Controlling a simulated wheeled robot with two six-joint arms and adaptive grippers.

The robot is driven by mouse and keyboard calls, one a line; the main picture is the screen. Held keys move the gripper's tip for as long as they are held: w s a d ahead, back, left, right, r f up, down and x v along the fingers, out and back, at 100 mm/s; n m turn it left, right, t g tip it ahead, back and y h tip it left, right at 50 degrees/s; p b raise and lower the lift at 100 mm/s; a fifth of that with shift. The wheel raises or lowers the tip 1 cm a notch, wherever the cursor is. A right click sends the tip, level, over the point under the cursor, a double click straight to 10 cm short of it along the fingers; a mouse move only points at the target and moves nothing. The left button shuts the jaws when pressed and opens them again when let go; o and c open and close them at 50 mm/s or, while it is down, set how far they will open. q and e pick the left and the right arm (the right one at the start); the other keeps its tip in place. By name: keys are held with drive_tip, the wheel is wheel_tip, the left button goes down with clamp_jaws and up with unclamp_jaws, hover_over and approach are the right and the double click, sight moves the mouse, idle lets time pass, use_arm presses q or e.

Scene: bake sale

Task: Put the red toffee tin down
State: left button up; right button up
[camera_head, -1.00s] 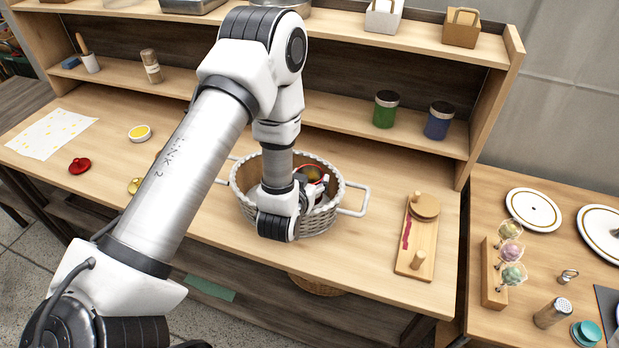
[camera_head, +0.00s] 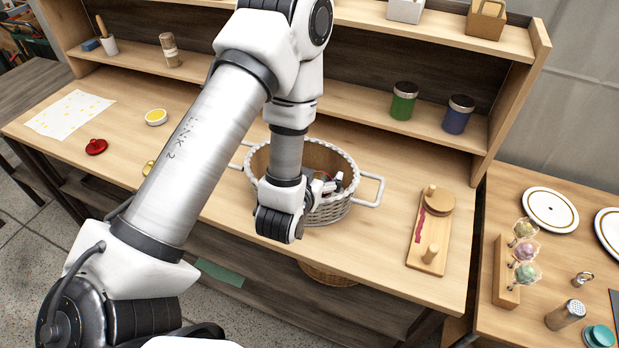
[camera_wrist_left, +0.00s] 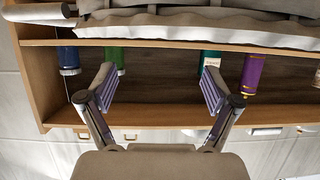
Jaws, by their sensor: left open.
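A round white-rimmed wicker basket (camera_head: 345,160) with two side handles stands on the wooden counter. My left arm comes down in front of it, and my left gripper (camera_head: 326,186) is at the basket's inner side, partly hidden by my wrist. In the left wrist view the left gripper (camera_wrist_left: 157,82) is open, with nothing between its fingers. I cannot make out the red toffee tin for certain; the basket's inside is largely hidden by my arm. A small red lid-like thing (camera_head: 96,146) lies on the counter at the left. My right gripper is out of view.
A wooden board (camera_head: 428,235) with a round wooden piece lies right of the basket. A green jar (camera_head: 403,101) and a blue jar (camera_head: 458,114) stand on the shelf behind. A yellow-topped dish (camera_head: 155,117) and a speckled sheet (camera_head: 70,114) are at the left. Counter between basket and board is clear.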

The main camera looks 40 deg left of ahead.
use_arm(q)
drive_tip(key=p+v, duration=0.5)
drive_tip(key=p, duration=0.2)
drive_tip(key=shift+s+d+r, duration=0.1)
drive_tip(key=shift+s+r, duration=0.1)
drive_tip(key=shift+r, duration=0.3)
drive_tip(key=s+d+f+m+g+h, duration=0.1)
drive_tip(key=s+d+f+g+h, duration=0.1)
drive_tip(key=s+f+g, duration=0.4)
drive_tip(key=s+d+f+m+g+h, duration=0.1)
drive_tip(key=s+d+f+g+h, duration=0.1)
drive_tip(key=s+f+g, duration=0.5)
drive_tip(key=s+d+f+p, duration=0.1)
drive_tip(key=s+f, duration=0.1)
drive_tip(key=s, duration=0.4)
drive_tip(key=shift+s+d+f+m, duration=0.15)
drive_tip(key=shift+s+f+m, duration=0.25)
